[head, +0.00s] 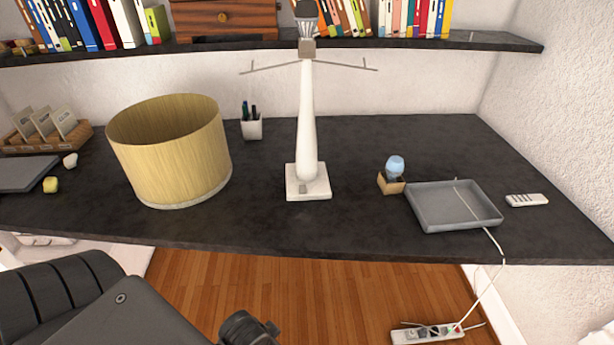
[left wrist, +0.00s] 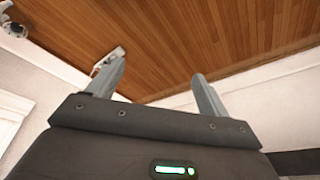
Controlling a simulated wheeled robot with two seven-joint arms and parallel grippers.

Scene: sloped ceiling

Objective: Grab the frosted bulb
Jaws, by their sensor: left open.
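The frosted bulb (head: 395,166) is pale blue and stands upright in a small open brown box (head: 391,184) on the dark desk, right of the lamp. Its lower part is hidden in the box. A white lamp stand (head: 307,130) without a shade stands mid-desk, with a dark rounded piece (head: 306,9) on its top socket. My left gripper (left wrist: 158,67) shows in the left wrist view with its two fingers apart and nothing between them, against wooden floor and wall. Its fingers do not show in the head view. My right gripper is in neither view.
A grey tray (head: 455,222) sits right of the box, with a white cable across it. A remote (head: 527,200) lies farther right. A large yellow shade (head: 170,160) stands left of the lamp. A shelf (head: 420,42) runs above. A power strip (head: 428,333) lies on the floor.

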